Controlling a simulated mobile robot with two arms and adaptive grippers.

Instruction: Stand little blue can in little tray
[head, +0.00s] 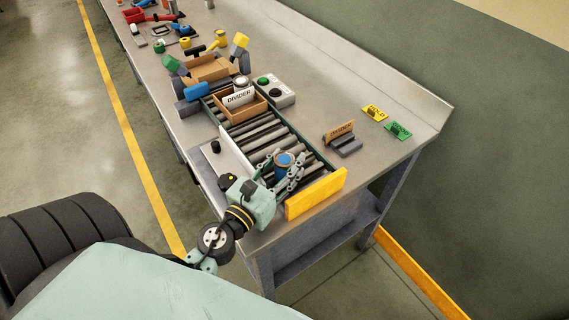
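The little blue can (284,160) has a blue top and stands upright at the near end of the roller conveyor. My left gripper (287,174) reaches in from the lower left, with its fingers around the can's sides. I cannot tell whether the fingers press on the can or whether it is lifted off the rollers. The little tray (243,118) is a brown open box farther up the rollers. A white plate marked DIVIDER (239,97) stands at its far side. My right gripper is not in view.
A yellow end stop (316,194) closes the near end of the roller conveyor (252,131). A brown sign on a grey block (343,141) and yellow and green tags (398,131) lie to the right. A button box (276,91) stands beside the tray. Bare rollers separate can and tray.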

